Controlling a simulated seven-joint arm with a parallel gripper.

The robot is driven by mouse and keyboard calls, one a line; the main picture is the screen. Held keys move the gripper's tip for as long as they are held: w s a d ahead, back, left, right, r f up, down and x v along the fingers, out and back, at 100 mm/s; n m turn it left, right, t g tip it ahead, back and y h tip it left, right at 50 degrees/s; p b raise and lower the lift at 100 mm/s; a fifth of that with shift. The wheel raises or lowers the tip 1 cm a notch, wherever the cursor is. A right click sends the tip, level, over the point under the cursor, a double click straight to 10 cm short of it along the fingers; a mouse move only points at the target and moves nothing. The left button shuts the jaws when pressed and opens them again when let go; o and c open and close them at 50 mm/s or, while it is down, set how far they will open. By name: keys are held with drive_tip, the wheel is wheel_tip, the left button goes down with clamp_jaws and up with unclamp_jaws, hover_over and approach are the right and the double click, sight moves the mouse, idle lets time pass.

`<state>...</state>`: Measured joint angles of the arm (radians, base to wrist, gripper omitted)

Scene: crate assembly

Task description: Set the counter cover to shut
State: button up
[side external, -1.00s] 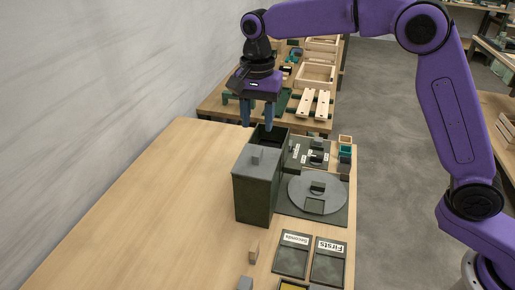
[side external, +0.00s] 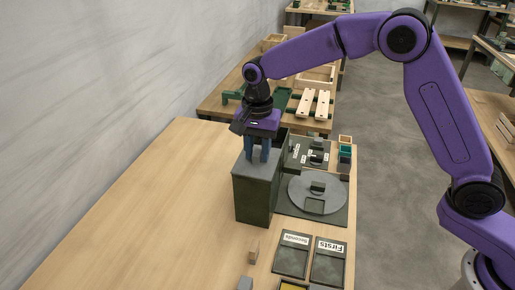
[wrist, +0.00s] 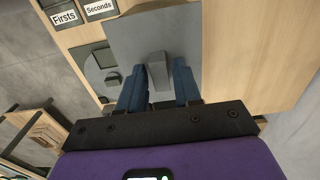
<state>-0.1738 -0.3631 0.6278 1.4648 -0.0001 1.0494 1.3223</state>
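A tall dark green box (side external: 256,202) stands on the wooden table with a flat grey cover (side external: 243,170) on its near part. The far part of its top is mostly hidden behind my gripper. An upright grey handle (wrist: 158,72) rises from the cover, which also shows in the wrist view (wrist: 140,38). My gripper (side external: 257,160) points down over the cover. In the wrist view its blue fingers (wrist: 159,82) stand apart on either side of the handle. They look open, and I cannot see firm contact.
A round grey disc (side external: 304,204) on a dark plate lies right of the box. Trays labelled Seconds (side external: 291,262) and Firsts (side external: 328,267) and a small wooden block (side external: 253,250) lie nearer. The table's left side is clear.

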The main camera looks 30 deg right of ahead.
clamp_jaws()
drive_tip(key=w+d, duration=0.8)
drive_tip(key=shift+w+d+r, duration=0.1)
drive_tip(key=shift+w+d, duration=0.2)
drive_tip(key=shift+o, duration=1.8)
unclamp_jaws()
drive_tip(key=shift+d, duration=0.1)
wheel_tip(320, 180, up, 17)
drive_tip(key=shift+r, duration=0.15)
